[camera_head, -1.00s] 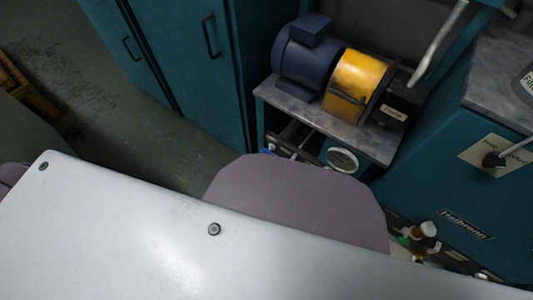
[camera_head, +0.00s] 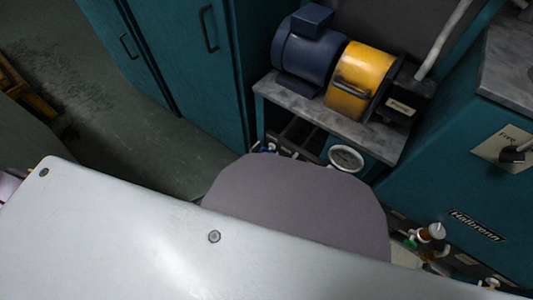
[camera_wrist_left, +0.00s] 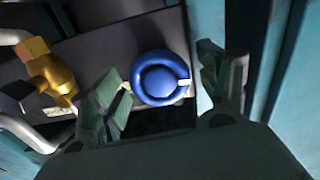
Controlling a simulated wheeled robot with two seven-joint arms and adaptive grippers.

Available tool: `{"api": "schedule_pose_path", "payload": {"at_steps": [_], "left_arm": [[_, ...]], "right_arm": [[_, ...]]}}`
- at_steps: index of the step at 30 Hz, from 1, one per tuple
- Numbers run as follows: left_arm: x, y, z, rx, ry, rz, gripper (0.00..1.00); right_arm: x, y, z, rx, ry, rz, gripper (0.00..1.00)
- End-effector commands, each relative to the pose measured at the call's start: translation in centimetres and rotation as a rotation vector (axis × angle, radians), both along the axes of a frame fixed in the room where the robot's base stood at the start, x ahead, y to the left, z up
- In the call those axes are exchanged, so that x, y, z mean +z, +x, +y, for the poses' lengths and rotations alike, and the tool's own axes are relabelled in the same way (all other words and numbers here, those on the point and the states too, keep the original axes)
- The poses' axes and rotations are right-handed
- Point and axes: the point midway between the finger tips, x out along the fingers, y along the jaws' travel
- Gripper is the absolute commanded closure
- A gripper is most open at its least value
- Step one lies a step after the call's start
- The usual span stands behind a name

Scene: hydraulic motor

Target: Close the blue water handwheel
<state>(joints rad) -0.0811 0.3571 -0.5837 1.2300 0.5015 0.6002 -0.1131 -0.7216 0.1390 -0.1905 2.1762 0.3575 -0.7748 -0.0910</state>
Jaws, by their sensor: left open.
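The blue water handwheel (camera_wrist_left: 160,78) is a round blue ring in the middle of the left wrist view, with a small white mark on its right side. My left gripper (camera_wrist_left: 166,74) is open, with one dark green finger to the left of the wheel and the other to its right. The left finger is close to the wheel's rim; I cannot tell whether it touches. The right finger stands apart from it. In the head view a small blue spot (camera_head: 268,147) shows under the bench, mostly hidden by my body. My right gripper is not in view.
A brass valve (camera_wrist_left: 52,75) and pale pipes lie left of the wheel. In the head view a blue and yellow motor (camera_head: 333,68) sits on the grey bench, with a round gauge (camera_head: 346,158) below.

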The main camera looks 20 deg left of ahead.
Motion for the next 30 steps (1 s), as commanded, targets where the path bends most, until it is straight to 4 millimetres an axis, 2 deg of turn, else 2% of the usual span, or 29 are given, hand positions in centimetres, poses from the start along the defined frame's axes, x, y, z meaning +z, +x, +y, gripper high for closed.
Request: {"api": "schedule_pose_path", "payload": {"at_steps": [11,14,22,30], "left_arm": [[0.0,0.31,-0.12,0.0,0.0,0.001,0.24],[0.0,0.31,-0.12,0.0,0.0,0.001,0.35],[0.0,0.3,-0.12,0.0,0.0,0.0,0.69],[0.04,0.3,-0.12,0.001,0.015,-0.005,0.71]], "right_arm": [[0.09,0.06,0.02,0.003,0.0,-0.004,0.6],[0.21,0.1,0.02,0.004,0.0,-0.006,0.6],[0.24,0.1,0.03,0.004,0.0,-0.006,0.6],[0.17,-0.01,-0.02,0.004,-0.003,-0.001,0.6]]}}
